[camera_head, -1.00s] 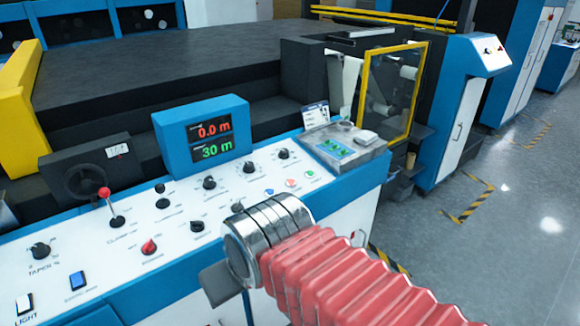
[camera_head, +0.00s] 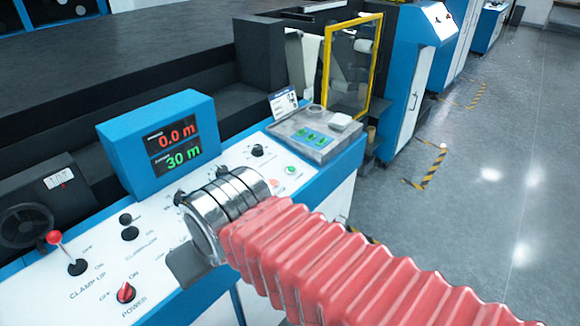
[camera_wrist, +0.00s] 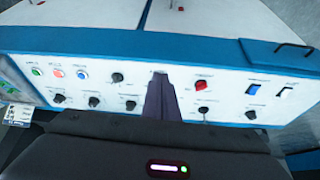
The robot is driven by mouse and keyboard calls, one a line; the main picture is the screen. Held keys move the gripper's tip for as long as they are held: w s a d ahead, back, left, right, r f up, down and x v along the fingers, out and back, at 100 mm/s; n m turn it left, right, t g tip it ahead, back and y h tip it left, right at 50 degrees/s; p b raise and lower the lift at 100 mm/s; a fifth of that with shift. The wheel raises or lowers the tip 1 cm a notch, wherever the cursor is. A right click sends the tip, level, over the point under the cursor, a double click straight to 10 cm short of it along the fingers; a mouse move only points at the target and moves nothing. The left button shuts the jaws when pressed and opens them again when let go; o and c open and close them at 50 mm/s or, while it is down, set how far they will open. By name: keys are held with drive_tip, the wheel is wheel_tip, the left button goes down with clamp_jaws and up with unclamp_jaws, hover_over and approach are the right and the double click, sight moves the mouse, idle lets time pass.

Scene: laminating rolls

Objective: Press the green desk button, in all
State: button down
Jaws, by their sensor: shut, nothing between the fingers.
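The green desk button (camera_head: 291,171) is a small round button near the right end of the white desk panel, beside a red one (camera_head: 277,186). It also shows at the left of the wrist view (camera_wrist: 36,71), in a row with the red and blue buttons. My gripper (camera_head: 186,266) is shut and empty over the front of the panel, left of the button in the head view. In the wrist view its dark fingers (camera_wrist: 160,98) lie over the middle of the panel, well to the right of the button. My arm's cuff hides several controls in the head view.
A blue display box (camera_head: 160,145) stands behind the panel. A grey box (camera_head: 318,135) with green marks sits at the desk's right end. A red-knobbed lever (camera_head: 54,238), a red power knob (camera_head: 125,292) and several black knobs (camera_wrist: 117,77) stick up. Open floor lies right.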

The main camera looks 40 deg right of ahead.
idle(0.3)
drive_tip(key=w+d+r+m+y, duration=0.1)
drive_tip(key=w+d+m+y, duration=0.1)
drive_tip(key=w+d+m, duration=0.5)
drive_tip(key=m+t+h, duration=0.4)
drive_tip(key=m+t, duration=0.1)
drive_tip(key=m, duration=1.8)
hover_over(291, 169)
drive_tip(key=s, duration=0.4)
drive_tip(key=f, duration=0.2)
drive_tip(key=shift+w+d+r, duration=0.1)
drive_tip(key=shift+w+d, duration=0.05)
drive_tip(key=shift+w, duration=0.1)
drive_tip(key=shift+w+f, duration=0.25)
drive_tip(key=shift+f, duration=1.2)
drive_tip(key=shift+w+f, duration=0.3)
drive_tip(key=shift+f, duration=1.15)
drive_tip(key=shift+w+f, duration=0.25)
drive_tip(key=shift+f, duration=1.2)
